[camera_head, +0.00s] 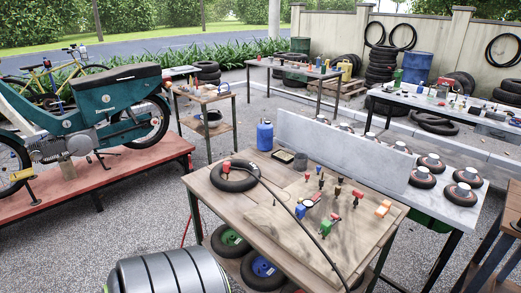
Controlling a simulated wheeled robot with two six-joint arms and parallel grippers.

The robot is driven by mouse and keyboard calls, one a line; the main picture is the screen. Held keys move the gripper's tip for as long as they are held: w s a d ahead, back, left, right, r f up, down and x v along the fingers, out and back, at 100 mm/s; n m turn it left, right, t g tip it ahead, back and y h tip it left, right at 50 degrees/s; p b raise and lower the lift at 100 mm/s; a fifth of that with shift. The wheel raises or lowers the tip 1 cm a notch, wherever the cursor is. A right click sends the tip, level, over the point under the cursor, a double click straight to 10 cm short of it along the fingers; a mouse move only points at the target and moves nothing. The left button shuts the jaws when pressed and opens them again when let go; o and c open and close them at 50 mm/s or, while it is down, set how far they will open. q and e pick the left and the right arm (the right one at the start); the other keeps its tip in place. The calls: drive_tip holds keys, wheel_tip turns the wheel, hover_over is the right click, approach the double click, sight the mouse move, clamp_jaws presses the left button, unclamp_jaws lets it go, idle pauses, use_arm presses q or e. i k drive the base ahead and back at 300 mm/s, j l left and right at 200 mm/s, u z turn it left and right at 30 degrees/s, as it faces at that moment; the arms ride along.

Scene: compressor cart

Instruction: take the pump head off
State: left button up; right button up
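A small black tyre (234,176) lies flat at the left end of the wooden workbench (262,220). A small red piece that looks like the pump head (227,167) sits at the tyre's upper left edge; I cannot tell how it is fastened. A thin black hose (290,208) runs from near the tyre across the bench and over its front edge. Neither of my grippers is in view.
Several small red, blue, green and orange tools (326,227) stand on a board right of the tyre. A blue jug (265,136) stands at the back. A grey banded cylinder (168,272) is front left. A motorbike (85,120) rests on a red platform (90,180).

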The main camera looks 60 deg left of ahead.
sight(227, 167)
drive_tip(key=u, duration=2.2)
